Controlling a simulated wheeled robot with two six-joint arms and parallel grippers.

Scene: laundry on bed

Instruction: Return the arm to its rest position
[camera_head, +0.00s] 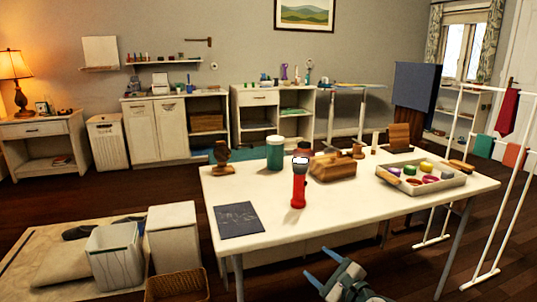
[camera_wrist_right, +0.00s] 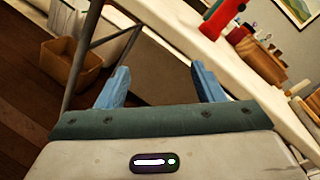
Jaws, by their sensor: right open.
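My right gripper (camera_head: 322,267) is low at the bottom of the head view, in front of the white table's (camera_head: 260,258) near edge and below its top. Its two blue fingers are spread apart with nothing between them. In the right wrist view my right gripper (camera_wrist_right: 160,85) also shows open and empty, with the table's edge and underside beyond it. My left gripper is not in view.
The table holds a red flashlight (camera_head: 299,185), a dark mat (camera_head: 238,220), a teal jar (camera_head: 275,153), a wooden block (camera_head: 332,168) and a grey tray (camera_head: 440,187). A wicker basket (camera_head: 177,285) and white bins stand left. A white rack (camera_head: 483,281) stands right.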

